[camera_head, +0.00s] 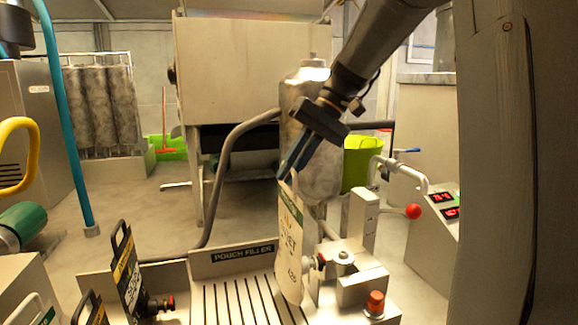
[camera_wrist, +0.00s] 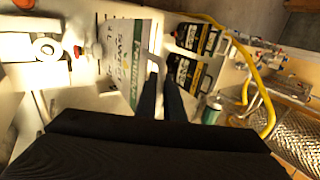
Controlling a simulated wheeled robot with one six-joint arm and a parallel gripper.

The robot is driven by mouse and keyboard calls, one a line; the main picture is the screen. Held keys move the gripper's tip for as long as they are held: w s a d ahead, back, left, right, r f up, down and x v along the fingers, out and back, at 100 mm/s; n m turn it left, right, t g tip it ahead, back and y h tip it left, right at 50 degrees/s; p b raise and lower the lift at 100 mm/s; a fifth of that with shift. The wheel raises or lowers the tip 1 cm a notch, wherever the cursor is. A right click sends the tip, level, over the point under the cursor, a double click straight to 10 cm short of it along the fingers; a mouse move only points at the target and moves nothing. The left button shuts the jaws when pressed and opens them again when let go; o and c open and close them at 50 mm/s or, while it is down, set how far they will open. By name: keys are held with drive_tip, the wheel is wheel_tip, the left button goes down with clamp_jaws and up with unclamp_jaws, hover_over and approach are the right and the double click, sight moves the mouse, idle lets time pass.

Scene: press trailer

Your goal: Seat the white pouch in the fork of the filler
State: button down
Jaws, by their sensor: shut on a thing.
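The white pouch (camera_head: 289,250) hangs upright, slightly tilted, from my gripper (camera_head: 287,172), which is shut on its top handle. It also shows in the wrist view (camera_wrist: 128,55), beside my gripper's fingers (camera_wrist: 163,98). Its red-capped spout (camera_head: 320,261) points right, toward the metal block of the filler (camera_head: 362,284). The spout is close to the block's left side; I cannot tell whether it sits in the fork. The pouch's bottom is over the slotted tray (camera_head: 235,305), and contact with it is unclear.
Dark pouches (camera_head: 127,275) with handles stand at the left; they show in the wrist view (camera_wrist: 198,38). A red-ball lever (camera_head: 413,211) and an orange-red button (camera_head: 375,304) are at the filler's right. A bent grey pipe (camera_head: 222,165) rises behind the tray.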

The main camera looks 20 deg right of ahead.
sight(290, 188)
drive_tip(key=shift+f+b, duration=0.75)
drive_tip(key=shift+f, duration=2.15)
drive_tip(key=c, duration=1.8)
unclamp_jaws()
